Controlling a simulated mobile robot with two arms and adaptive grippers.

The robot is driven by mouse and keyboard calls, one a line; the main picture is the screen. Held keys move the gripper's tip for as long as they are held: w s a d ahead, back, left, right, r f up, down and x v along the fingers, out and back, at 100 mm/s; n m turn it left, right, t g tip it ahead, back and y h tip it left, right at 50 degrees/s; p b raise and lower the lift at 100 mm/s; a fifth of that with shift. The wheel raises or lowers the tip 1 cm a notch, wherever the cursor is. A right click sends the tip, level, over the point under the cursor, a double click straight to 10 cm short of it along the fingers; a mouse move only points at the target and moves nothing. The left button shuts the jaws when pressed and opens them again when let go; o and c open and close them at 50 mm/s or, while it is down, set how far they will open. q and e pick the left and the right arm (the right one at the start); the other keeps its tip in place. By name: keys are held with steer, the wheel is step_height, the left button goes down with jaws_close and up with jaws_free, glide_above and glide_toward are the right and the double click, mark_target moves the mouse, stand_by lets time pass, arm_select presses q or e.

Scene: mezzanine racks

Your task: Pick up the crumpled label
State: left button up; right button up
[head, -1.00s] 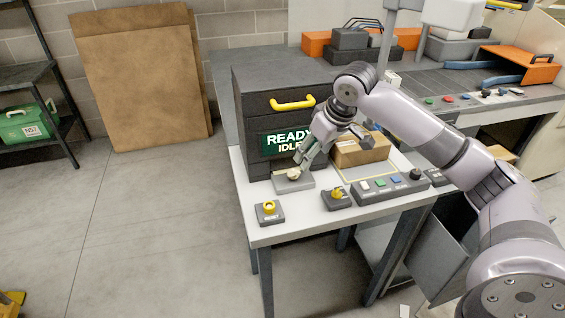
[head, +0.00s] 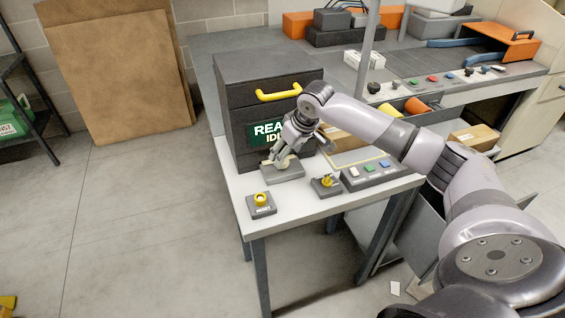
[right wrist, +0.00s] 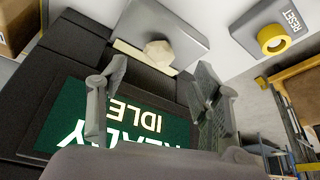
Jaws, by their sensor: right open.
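The crumpled label is a small beige faceted lump (right wrist: 160,53) in the right wrist view. It sits on a grey block (right wrist: 172,28), at the end of a flat cream strip (right wrist: 135,58). In the head view the block (head: 284,175) stands on the white table in front of the dark cabinet, and my gripper largely hides the lump. My right gripper (head: 282,160) is low over the block. In the right wrist view its fingers (right wrist: 161,72) are apart, with the lump beyond and between the tips and nothing held. My left gripper is out of view.
The dark cabinet (head: 235,110) with a yellow handle (head: 278,95) and a READY IDLE screen (head: 265,131) stands behind. A yellow reset button (head: 261,203), a yellow knob (head: 326,184) and a button panel (head: 372,174) stand on the table (head: 300,215). A cardboard box is partly hidden behind my arm.

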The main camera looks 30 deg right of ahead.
steer(key=p+x, duration=0.1)
steer(key=x, duration=0.4)
steer(key=shift+w+d+f, duration=0.1)
steer(key=shift+w, duration=0.1)
steer(key=c, duration=0.8)
steer(key=shift+s, duration=0.1)
steer(key=shift+c, duration=0.2)
